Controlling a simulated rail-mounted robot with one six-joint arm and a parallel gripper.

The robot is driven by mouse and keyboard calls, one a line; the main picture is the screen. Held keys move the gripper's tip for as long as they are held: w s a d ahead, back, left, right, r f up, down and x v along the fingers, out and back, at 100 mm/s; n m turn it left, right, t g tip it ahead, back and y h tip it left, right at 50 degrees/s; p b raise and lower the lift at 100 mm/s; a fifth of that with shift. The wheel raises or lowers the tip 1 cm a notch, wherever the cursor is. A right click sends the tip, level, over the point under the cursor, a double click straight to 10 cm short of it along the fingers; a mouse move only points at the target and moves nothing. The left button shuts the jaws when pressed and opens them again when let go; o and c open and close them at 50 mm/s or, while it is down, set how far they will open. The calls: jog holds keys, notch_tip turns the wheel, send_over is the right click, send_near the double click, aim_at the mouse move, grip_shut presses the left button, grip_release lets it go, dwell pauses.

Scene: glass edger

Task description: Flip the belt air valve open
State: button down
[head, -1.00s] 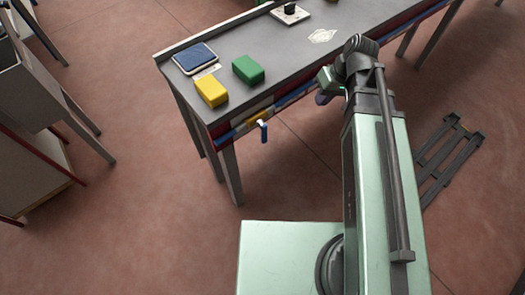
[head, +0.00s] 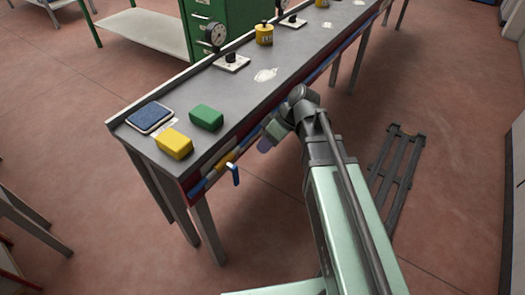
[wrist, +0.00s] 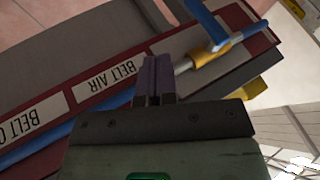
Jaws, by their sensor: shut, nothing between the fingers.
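The belt air valve has a yellow body (head: 223,161) on a pipe along the bench's front edge, near its left end. Its blue lever (head: 235,175) hangs down, across the pipe's line. In the wrist view the yellow body (wrist: 208,58) is right of my fingers, and the blue lever (wrist: 205,18) extends toward the top edge. A white "BELT AIR" label (wrist: 110,77) sits on the red-edged panel left of my fingers. My gripper (head: 265,145) is shut and empty. In the wrist view its dark fingertips (wrist: 157,66) are close to the pipe, apart from the lever.
A blue pipe (wrist: 60,138) runs along the panel. A dark slatted rack (head: 393,178) lies on the floor at right.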

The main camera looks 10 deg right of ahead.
aim_at(236, 176)
jog(key=s+a+f+b, duration=0.3)
jog(key=a+f+b, duration=0.1)
jog(key=a+f, duration=0.1)
jog(key=shift+s+a+f, duration=0.2)
jog(key=shift+s+a, duration=0.1)
jog(key=shift+a, duration=0.6)
